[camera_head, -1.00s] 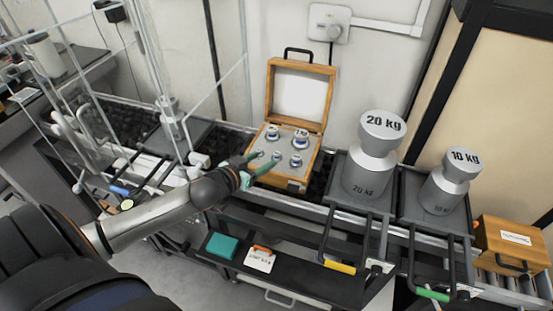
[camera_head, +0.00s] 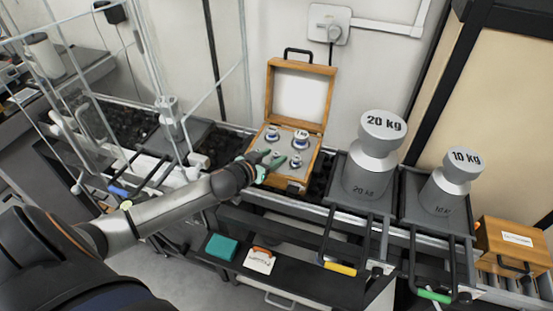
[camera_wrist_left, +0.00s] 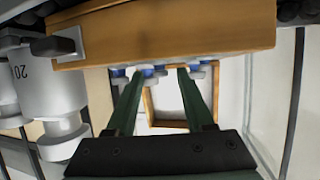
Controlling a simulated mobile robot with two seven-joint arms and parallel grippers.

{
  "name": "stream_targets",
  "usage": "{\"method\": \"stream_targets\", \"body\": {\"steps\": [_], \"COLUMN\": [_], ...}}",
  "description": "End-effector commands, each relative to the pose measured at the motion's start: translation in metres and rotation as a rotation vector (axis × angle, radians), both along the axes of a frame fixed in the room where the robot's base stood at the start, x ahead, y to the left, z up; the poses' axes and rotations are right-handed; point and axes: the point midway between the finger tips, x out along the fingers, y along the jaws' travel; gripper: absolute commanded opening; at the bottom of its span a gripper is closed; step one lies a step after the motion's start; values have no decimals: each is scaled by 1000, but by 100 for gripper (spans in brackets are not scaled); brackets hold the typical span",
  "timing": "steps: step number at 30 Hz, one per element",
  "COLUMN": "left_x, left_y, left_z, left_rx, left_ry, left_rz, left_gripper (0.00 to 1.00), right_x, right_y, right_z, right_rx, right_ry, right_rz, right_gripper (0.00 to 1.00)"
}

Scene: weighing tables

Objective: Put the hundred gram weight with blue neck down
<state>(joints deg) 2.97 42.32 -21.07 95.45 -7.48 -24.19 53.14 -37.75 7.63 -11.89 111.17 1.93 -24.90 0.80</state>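The open wooden weight box (camera_head: 297,185) stands on the bench with its lid up. Several small silver weights with blue necks sit in it, such as one at back left (camera_head: 272,133), a larger one at back right (camera_head: 300,140) and one at front right (camera_head: 295,160). I cannot read which is the hundred gram one. My left gripper (camera_head: 276,159) reaches in low over the box's front left, hiding part of its contents. In the left wrist view its green fingers (camera_wrist_left: 157,78) are apart, with blue-necked weights (camera_wrist_left: 150,71) at and beyond the tips; none is clearly gripped. My right gripper is out of view.
A 20 kg weight (camera_head: 373,165) and a 10 kg weight (camera_head: 449,183) stand to the right of the box. A closed wooden case (camera_head: 507,250) is at far right. Glass panes and a frame stand left. A teal box (camera_head: 221,247) lies on the lower shelf.

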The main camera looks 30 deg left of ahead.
Motion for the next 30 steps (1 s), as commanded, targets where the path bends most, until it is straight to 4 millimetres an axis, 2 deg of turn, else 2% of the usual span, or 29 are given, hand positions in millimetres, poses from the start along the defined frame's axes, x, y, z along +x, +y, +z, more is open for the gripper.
{"method": "stream_targets", "body": {"steps": [2,13,30], "left_x": [0,0,0], "left_y": [0,0,0], "left_z": [0,0,1], "left_rx": [0,0,1], "left_ry": [0,0,-1], "left_rz": [0,0,0], "left_gripper": [42,1,0], "right_x": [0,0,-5], "right_y": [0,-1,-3], "right_z": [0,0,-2], "right_rx": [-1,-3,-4], "right_ry": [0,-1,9], "right_rz": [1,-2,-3], "right_gripper": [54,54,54]}}
